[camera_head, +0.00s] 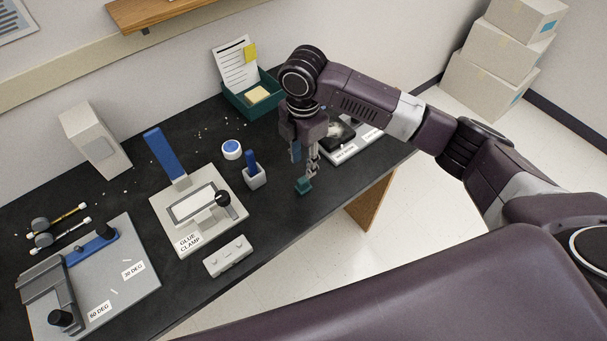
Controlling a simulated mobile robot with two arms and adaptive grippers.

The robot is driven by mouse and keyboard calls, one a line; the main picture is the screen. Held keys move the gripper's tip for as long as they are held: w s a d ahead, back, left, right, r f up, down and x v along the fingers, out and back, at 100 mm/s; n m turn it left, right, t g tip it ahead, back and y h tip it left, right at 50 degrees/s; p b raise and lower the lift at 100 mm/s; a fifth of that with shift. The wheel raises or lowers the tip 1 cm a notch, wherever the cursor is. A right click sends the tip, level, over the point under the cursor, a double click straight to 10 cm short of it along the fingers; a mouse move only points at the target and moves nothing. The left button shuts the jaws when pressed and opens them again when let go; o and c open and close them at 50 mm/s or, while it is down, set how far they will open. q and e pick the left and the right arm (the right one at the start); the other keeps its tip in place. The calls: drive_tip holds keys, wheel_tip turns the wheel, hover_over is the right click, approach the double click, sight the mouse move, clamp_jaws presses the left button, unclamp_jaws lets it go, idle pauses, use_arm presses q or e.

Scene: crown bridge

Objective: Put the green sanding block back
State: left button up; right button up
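The green sanding block (304,186) is a small teal-green piece at the lower end of my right gripper (304,172), over the right part of the black bench. The fingers point down and the block is at their tips. I cannot tell whether the fingers grip it or only touch it, nor whether it rests on the bench. My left gripper is not in view.
A green bin (238,108) with papers stands at the back. A labelled tray (352,151) lies behind my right gripper. A blue-handled tool in a grey holder (255,178), a glue clamp (170,215), a grey block (228,256) and an angle jig (135,285) lie leftward.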

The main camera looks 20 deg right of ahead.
wheel_tip(320, 180, up, 4)
drive_tip(key=shift+f, duration=0.25)
idle(0.4)
